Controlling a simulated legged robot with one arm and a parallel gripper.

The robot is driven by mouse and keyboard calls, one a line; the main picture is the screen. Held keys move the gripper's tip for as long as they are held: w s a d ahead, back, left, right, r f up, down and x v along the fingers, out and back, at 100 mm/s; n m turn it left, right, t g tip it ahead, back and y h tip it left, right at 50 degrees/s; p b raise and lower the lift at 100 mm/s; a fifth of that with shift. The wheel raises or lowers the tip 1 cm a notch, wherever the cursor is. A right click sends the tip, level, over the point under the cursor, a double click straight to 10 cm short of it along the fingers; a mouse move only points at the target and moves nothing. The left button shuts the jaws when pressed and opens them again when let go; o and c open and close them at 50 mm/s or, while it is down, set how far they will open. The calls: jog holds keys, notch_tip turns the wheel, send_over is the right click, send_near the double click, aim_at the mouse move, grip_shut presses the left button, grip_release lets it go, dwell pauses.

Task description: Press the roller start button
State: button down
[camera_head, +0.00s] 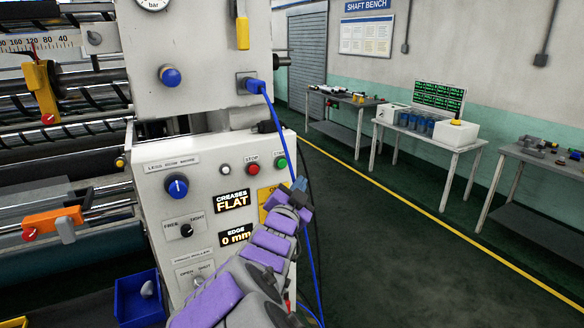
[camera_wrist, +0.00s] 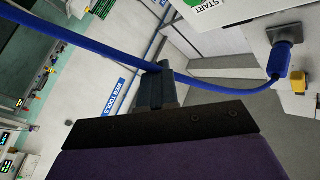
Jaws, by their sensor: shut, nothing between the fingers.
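The green start button (camera_head: 281,163) is on the upper right of the white control panel (camera_head: 150,185), right of the red stop button (camera_head: 253,169). In the wrist view only the lower edge of a green round part (camera_wrist: 192,2) shows at the top, above a START label (camera_wrist: 208,14). My gripper (camera_head: 300,184) is shut and empty, just below and right of the green button, apart from it. In the wrist view the closed fingers (camera_wrist: 155,72) point up, left of the START label. A blue cable (camera_wrist: 215,84) crosses at the fingertips; I cannot tell whether they touch.
The blue cable runs from a blue plug (camera_head: 255,86) down past the panel's right edge. A white button (camera_head: 225,170), a blue knob (camera_head: 177,186) and displays (camera_head: 232,201) share the panel. Workbenches (camera_head: 430,130) stand along the far wall; the floor between is clear.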

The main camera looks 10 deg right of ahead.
jog(key=a, duration=0.1)
jog(key=p, duration=0.5)
send_near(282, 163)
jog(key=w+d, duration=0.3)
jog(key=d, duration=0.1)
jog(key=shift+w+d+r+p, duration=0.3)
jog(key=shift+w+d+p, duration=0.45)
jog(key=shift+d, duration=0.15)
dwell(0.9)
jog(key=shift+a, duration=0.1)
